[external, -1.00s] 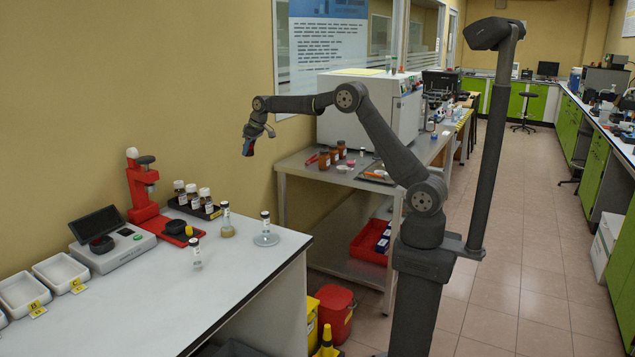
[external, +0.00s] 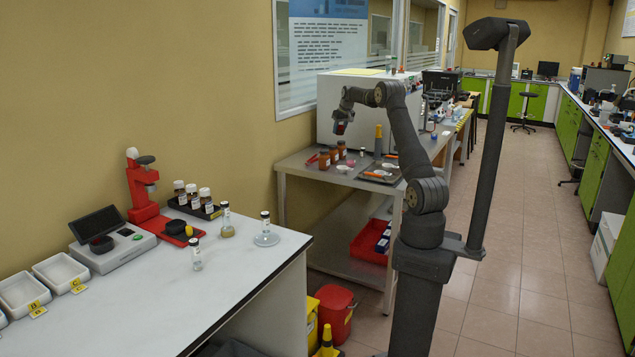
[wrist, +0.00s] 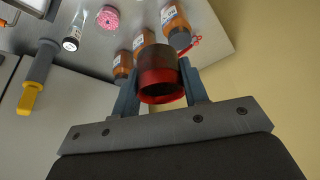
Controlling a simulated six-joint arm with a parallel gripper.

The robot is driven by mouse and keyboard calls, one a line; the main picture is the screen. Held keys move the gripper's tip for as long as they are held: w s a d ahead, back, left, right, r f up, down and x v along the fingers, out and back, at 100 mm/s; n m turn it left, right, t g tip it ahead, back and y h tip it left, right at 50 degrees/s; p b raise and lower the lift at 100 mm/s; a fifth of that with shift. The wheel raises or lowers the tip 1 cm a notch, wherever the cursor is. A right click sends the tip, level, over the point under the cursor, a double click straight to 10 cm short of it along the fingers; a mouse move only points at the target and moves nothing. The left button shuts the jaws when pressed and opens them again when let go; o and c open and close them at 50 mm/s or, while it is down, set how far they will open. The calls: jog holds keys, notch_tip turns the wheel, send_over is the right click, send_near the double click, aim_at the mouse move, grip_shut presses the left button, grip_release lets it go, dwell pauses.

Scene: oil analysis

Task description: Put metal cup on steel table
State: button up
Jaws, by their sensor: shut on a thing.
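My gripper (external: 341,126) is over the steel table (external: 297,166), beside the front of the large white cabinet. In the wrist view, my gripper (wrist: 160,92) is shut on the metal cup (wrist: 158,70), a dark cylinder with a red end facing the camera. The cup (external: 340,128) is small and dark with some red in the external view. It appears held above the tabletop, near several brown bottles. The bare table surface (wrist: 222,32) shows past the cup in the wrist view.
Brown bottles (external: 324,160), a red tool (external: 311,160) and a tray (external: 366,182) occupy the steel table. A grey and yellow upright tool (external: 378,140) stands towards the back. A pink dish (wrist: 108,18) shows in the wrist view. The table's front left corner looks clear.

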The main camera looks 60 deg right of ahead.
jog(key=s+d+m+h, duration=0.1)
jog(key=s+d+m, duration=0.3)
jog(key=s+d, duration=1.3)
jog(key=s+d+m+g+h, duration=0.15)
jog(key=s+d, duration=0.25)
jog(key=s, duration=0.9)
jog(key=s+d+m+g+y, duration=0.15)
jog(key=s+d, duration=0.35)
jog(key=s, duration=0.9)
notch_tip(320, 180, down, 10)
jog(key=h, duration=0.1)
jog(key=shift+m+t, duration=0.3)
jog(key=shift+t, duration=0.1)
jog(key=w+f, duration=0.2)
jog(key=w, duration=0.2)
jog(key=w+d+f, duration=0.1)
jog(key=w+f, duration=0.1)
jog(key=w, duration=0.1)
jog(key=w+d+f, duration=0.1)
jog(key=w+f, duration=0.1)
jog(key=w, duration=0.2)
jog(key=shift+w+d+f, duration=0.1)
jog(key=shift+w+f, duration=0.2)
jog(key=shift+f, duration=2.05)
jog(key=shift+f, duration=0.15)
jog(key=o, duration=1)
jog(key=shift+c, duration=0.2)
